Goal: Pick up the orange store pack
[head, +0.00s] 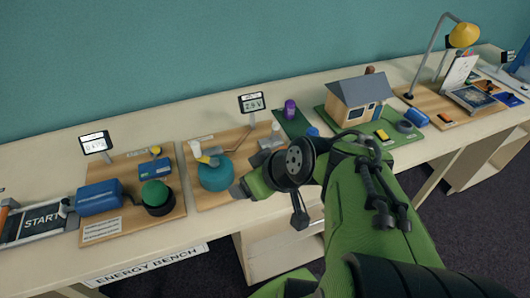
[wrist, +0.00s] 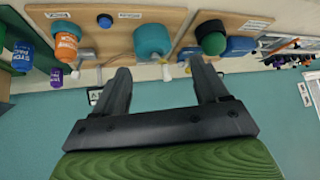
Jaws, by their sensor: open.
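The orange store pack (wrist: 66,42) shows in the wrist view, left of my gripper, at the edge of the wooden board. It looks like a small orange cylinder with white lettering. I cannot make it out in the head view, where my arm covers part of that area. My gripper (wrist: 160,76) is open, with nothing between its fingers. In the head view, my gripper (head: 240,188) is over the bench front, just right of the teal rounded part. The orange pack is outside the fingers and apart from them.
A blue pack (wrist: 23,58) and a purple pack (wrist: 56,77) stand near the orange one. A teal rounded part (head: 215,175) is close to my gripper. A display (head: 252,102) stands behind. A model house (head: 358,98) is to the right, a green dome (head: 155,192) to the left.

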